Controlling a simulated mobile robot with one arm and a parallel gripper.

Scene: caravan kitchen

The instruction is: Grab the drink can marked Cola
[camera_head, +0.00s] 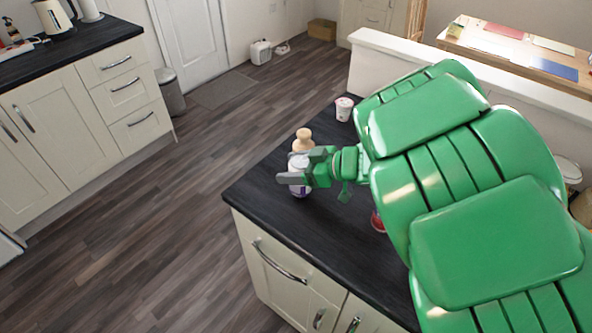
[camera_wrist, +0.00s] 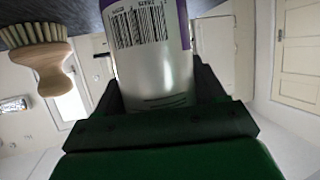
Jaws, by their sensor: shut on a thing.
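My gripper (camera_head: 302,168) is shut on a white and silver can with purple parts (camera_head: 300,190), near the counter's far left corner. In the wrist view the can (camera_wrist: 152,70) sits between the two dark fingers, with a barcode and small print facing the camera. No Cola name can be read on the side that shows. A red item (camera_head: 378,221) stands on the counter, mostly hidden behind my green arm; I cannot tell what it is.
A wooden brush (camera_wrist: 42,58) with pale bristles is close beside the held can; its beige top (camera_head: 303,139) shows behind my gripper. A white cup (camera_head: 344,108) stands farther back on the dark counter (camera_head: 262,190). My arm hides the counter's right part.

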